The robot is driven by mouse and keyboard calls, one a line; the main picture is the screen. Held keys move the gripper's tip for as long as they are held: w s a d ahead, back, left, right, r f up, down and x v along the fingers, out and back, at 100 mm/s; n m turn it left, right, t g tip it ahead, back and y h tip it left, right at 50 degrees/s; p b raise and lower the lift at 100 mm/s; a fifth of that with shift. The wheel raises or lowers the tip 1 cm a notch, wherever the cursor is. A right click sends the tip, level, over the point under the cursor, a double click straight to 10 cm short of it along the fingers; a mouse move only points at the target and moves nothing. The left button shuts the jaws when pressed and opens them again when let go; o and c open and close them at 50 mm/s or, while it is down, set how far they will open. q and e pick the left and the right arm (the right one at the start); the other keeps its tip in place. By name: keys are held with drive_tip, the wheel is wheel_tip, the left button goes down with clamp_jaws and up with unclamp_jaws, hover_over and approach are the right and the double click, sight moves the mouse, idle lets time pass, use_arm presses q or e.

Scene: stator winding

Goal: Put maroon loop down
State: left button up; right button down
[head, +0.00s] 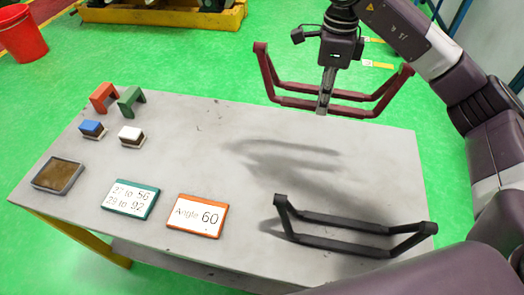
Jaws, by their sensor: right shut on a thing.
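The maroon loop (350,98) is an elongated frame with raised ends, seen in the head view at the upper right. My right gripper (326,92) is shut on the middle of its long side and holds it in the air above the far right part of the grey table (215,185). Dark shadows lie on the table below it. My left gripper is not in view.
A black loop (350,236) lies at the table's front right. Signs reading "Angle 60" (198,216) and numbers (130,199), a brown-filled tray (58,176), blue (92,129) and white (131,135) blocks, and red (104,97) and green (131,101) brackets occupy the left. The table's middle is clear.

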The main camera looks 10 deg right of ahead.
drive_tip(key=shift+s+a+f, duration=0.2)
drive_tip(key=shift+a+f, duration=0.2)
drive_tip(key=shift+a, duration=0.2)
wheel_tip(320, 180, down, 4)
hover_over(307, 160)
wheel_tip(307, 160, down, 4)
wheel_tip(307, 160, down, 5)
drive_tip(key=shift+s+f+p, duration=0.15)
drive_tip(key=shift+f+p, duration=0.05)
drive_tip(key=shift+p, duration=0.5)
drive_tip(key=shift+a+f, duration=0.1)
drive_tip(key=shift+f, duration=0.85)
wheel_tip(307, 160, down, 3)
drive_tip(key=shift+f+p, duration=0.15)
drive_tip(key=shift+p, duration=0.25)
drive_tip(key=shift+f+b, duration=0.35)
drive_tip(key=shift+f, duration=0.05)
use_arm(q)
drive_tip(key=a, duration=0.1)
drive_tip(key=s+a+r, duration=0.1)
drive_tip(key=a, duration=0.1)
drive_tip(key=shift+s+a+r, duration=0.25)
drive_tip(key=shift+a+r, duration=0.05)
use_arm(e)
drive_tip(key=c, duration=1.8)
unclamp_jaws()
